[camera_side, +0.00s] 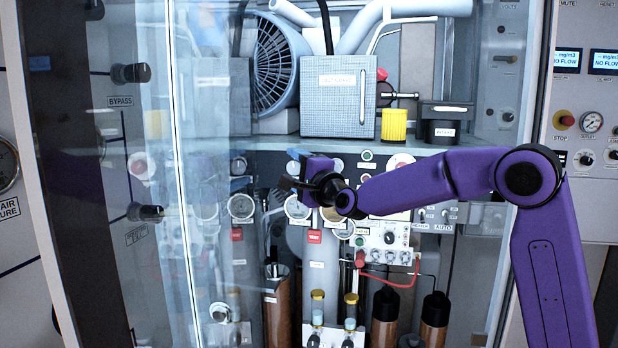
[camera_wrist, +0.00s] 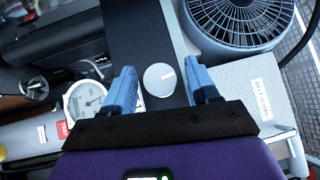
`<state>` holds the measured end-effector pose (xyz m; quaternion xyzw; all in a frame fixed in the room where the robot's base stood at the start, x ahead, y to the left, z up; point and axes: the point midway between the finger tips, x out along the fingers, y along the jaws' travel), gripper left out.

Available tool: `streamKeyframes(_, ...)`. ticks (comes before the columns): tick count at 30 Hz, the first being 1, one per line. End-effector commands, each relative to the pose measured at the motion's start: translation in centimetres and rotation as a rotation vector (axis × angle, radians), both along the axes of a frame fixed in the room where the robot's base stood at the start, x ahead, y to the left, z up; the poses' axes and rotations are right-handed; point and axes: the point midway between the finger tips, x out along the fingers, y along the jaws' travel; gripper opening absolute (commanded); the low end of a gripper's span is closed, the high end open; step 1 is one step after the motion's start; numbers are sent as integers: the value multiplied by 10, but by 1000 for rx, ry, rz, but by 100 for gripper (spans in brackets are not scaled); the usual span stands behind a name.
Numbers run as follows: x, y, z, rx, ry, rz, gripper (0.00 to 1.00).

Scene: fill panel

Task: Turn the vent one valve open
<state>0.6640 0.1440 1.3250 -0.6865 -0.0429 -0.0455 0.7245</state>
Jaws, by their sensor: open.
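My gripper (camera_side: 287,185) reaches in from the right, in front of the gauge row inside the cabinet. In the wrist view its two blue fingers (camera_wrist: 160,68) are spread apart with nothing held between them. A round light grey knob (camera_wrist: 160,79) with a short white line shows in the gap between the fingers, on a dark panel strip. I cannot tell whether the fingers are level with it or short of it. No readable label names it as the vent one valve. In the side view I cannot make the knob out near the gripper.
A round fan (camera_side: 275,65) and a grey box (camera_side: 340,108) stand above. Gauges (camera_side: 241,206) and a red-tagged cylinder (camera_side: 316,265) are close below. The glass door (camera_side: 180,130) stands to the left. Black knobs (camera_side: 130,73) sit on the left panel, one labelled BYPASS.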

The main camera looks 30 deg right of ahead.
Motion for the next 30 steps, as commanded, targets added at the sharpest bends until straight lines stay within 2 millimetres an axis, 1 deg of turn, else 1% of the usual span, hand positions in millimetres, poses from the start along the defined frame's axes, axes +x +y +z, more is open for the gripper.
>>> streamKeyframes(4,-12,1,-1,1,0,2,60)
streamKeyframes(8,-30,1,-3,1,0,3,60)
streamKeyframes(17,-80,1,-9,1,1,2,60)
streamKeyframes(27,-140,2,-17,0,0,4,60)
streamKeyframes(30,-153,2,-19,1,0,3,60)
